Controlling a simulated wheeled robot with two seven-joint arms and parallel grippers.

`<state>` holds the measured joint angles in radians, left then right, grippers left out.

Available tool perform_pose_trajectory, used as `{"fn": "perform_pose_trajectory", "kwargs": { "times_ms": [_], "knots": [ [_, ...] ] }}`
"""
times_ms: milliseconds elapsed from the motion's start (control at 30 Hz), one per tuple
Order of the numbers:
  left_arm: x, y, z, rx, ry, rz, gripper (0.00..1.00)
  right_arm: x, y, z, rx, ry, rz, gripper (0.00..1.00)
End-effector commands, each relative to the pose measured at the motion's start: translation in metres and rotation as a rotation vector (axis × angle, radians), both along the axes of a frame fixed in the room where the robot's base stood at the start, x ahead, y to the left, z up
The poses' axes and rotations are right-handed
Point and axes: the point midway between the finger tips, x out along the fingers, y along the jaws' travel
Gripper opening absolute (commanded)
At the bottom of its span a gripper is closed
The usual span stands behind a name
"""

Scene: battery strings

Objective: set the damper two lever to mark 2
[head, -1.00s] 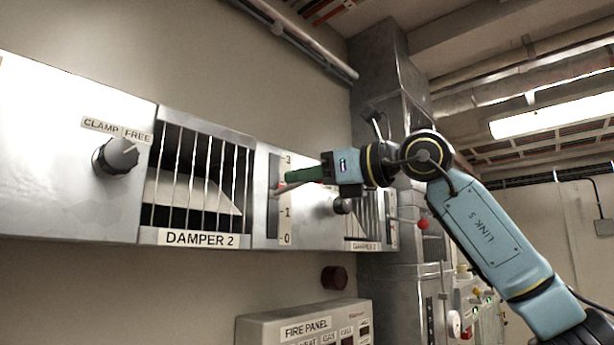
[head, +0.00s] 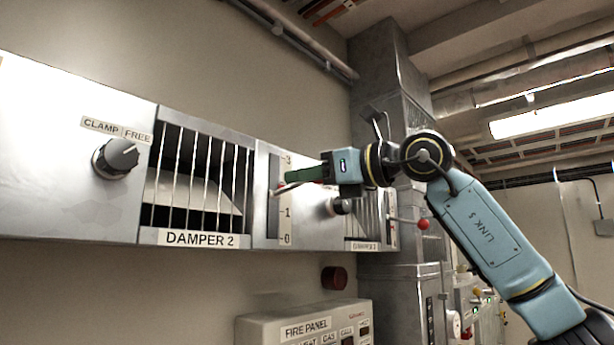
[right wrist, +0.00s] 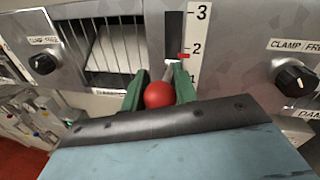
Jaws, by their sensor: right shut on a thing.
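The damper two lever has a red ball knob (right wrist: 159,95), held between the green fingers of my right gripper (right wrist: 158,92). The lever's slot and number scale (right wrist: 194,45) show in the right wrist view. A red pointer (right wrist: 184,56) in the slot sits at about mark 2, slightly below the numeral. In the head view my right gripper (head: 296,177) reaches the same scale (head: 286,213) from the right, and its fingers hide most of the lever. The plate "DAMPER 2" (head: 198,239) is under the barred opening. My left gripper is not in view.
The damper two clamp knob (head: 116,157) is turned towards FREE. Another clamp knob (right wrist: 295,78) is right of the scale. A fire panel (head: 305,325) is mounted below. A red-knobbed lever (head: 422,224) stands out farther along the wall.

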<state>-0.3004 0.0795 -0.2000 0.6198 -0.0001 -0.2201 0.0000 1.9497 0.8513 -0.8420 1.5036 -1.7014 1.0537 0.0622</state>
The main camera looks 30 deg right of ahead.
Motion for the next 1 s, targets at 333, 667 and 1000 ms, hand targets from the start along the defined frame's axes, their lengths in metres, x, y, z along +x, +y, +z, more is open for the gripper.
{"fn": "perform_pose_trajectory", "kwargs": {
  "times_ms": [333, 667, 1000],
  "knots": [
    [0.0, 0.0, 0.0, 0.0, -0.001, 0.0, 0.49, -0.002, -0.002, 0.005, 0.007, -0.012, -0.001, 0.31],
    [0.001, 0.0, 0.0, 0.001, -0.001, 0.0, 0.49, -0.001, -0.001, 0.002, 0.002, -0.004, 0.0, 0.5],
    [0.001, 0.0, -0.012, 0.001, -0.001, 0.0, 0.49, -0.027, -0.017, -0.001, 0.002, -0.006, -0.002, 0.5]
  ]
}}
